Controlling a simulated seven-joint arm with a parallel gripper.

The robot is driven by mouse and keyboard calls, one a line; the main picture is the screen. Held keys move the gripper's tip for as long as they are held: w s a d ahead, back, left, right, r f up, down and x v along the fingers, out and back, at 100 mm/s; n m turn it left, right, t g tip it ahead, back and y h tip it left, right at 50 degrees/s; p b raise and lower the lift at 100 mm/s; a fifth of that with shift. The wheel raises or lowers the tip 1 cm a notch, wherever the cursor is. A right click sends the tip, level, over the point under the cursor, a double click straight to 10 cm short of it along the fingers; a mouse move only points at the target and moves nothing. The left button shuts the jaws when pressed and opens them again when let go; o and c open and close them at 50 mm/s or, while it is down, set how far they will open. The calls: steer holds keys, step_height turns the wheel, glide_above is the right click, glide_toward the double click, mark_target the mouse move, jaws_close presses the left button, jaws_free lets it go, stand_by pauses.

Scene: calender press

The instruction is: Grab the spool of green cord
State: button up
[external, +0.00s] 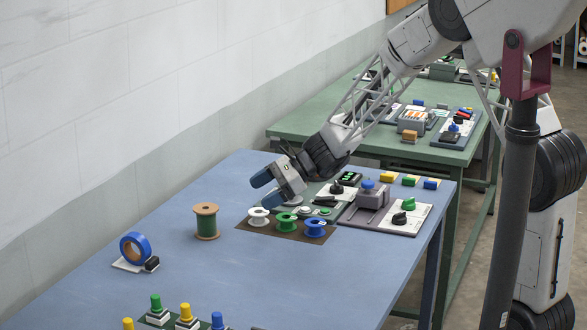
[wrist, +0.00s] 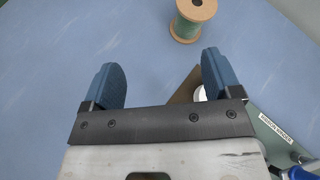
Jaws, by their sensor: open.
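The spool of green cord (external: 206,223) has tan end discs and stands upright on the blue table, left of the small colored spools. It also shows at the top of the wrist view (wrist: 188,22), beyond my fingertips and to the right of their middle. My gripper (external: 262,188) is open and empty, with blue fingers. It is above the table, to the right of the spool in the external view and apart from it.
White, green and blue small spools (external: 286,221) stand on a brown mat below my gripper. A blue tape roll (external: 135,248) is at left; colored knobs (external: 186,313) stand in front. A press panel (external: 372,200) is at right. The table (external: 180,275) around the cord spool is clear.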

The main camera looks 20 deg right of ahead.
mark_target(211, 221)
steer(key=w+a+f+m, duration=0.1)
steer(key=w+f, duration=0.1)
steer(key=w+a+f+m+t, duration=0.1)
steer(key=a+f, duration=0.1)
steer(key=w+a+f+m+y, duration=0.1)
steer(key=w+a+f+m, duration=0.1)
steer(key=f, duration=0.1)
steer(key=shift+w+t, duration=0.3)
steer(key=shift+w, duration=0.05)
steer(key=shift+a, duration=0.1)
steer(key=shift+x, duration=1.2)
steer(key=shift+a, duration=0.1)
steer(key=shift+x, duration=2.5)
steer(key=shift+w+r, duration=0.1)
steer(key=shift+c, duration=0.2)
steer(key=c, duration=1)
